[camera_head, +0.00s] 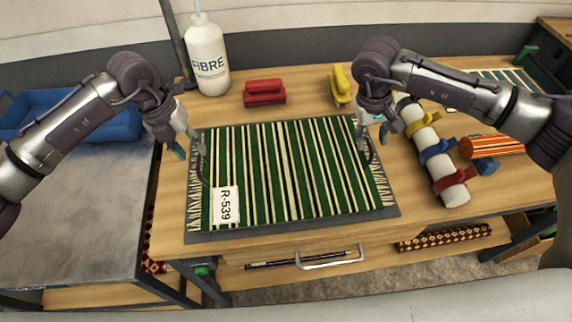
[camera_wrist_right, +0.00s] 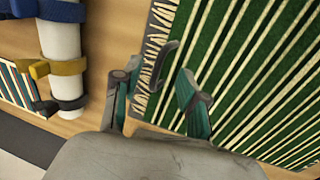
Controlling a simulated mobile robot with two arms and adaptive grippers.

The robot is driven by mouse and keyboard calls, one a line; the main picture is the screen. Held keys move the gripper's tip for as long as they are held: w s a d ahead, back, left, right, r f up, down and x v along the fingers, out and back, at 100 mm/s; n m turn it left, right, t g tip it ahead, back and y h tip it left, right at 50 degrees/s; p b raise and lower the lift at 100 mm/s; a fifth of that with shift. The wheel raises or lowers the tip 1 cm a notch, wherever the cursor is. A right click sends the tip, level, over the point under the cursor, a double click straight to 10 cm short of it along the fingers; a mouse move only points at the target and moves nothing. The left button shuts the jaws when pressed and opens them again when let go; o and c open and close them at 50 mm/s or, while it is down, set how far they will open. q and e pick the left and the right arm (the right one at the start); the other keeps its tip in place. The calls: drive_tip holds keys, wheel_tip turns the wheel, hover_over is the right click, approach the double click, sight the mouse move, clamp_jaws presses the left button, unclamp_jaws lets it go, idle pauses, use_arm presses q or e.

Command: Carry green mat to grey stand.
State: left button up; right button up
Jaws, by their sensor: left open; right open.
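The green mat (camera_head: 290,175), striped green, cream and black with fringed ends and a white R-539 tag (camera_head: 225,205), lies flat on a thin dark grey board (camera_head: 300,228) on the wooden bench. My left gripper (camera_head: 192,155) is open at the mat's left fringed end. My right gripper (camera_head: 369,148) is open at its right end. In the right wrist view, the right gripper (camera_wrist_right: 158,98) has its fingers apart by the mat's fringe (camera_wrist_right: 152,55); contact cannot be told. A grey-topped table (camera_head: 75,215) stands left of the bench; it may be the grey stand.
A blue tray (camera_head: 110,120) sits at the back of the grey top; its front is clear. On the bench are a white FIBRE bottle (camera_head: 208,58), a red brush (camera_head: 264,92), a yellow brush (camera_head: 340,85), a strapped white roll (camera_head: 432,155) and an orange roll (camera_head: 490,146).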

sight(198, 159)
use_arm(q)
drive_tip(key=shift+d+f, duration=0.25)
drive_tip(key=shift+f, duration=1.05)
drive_tip(key=shift+d+f, duration=0.25)
drive_tip(key=shift+f, duration=1.05)
use_arm(e)
drive_tip(key=shift+d+f, duration=0.2)
drive_tip(key=shift+f, duration=0.65)
drive_tip(key=shift+d+f, duration=0.15)
drive_tip(key=shift+f, duration=0.75)
drive_tip(key=shift+d+f, duration=0.2)
drive_tip(key=shift+f, duration=0.65)
use_arm(q)
drive_tip(key=shift+c, duration=0.2)
use_arm(e)
drive_tip(key=shift+c, duration=0.3)
use_arm(q)
clamp_jaws()
use_arm(e)
clamp_jaws()
use_arm(q)
drive_tip(key=shift+w, duration=0.1)
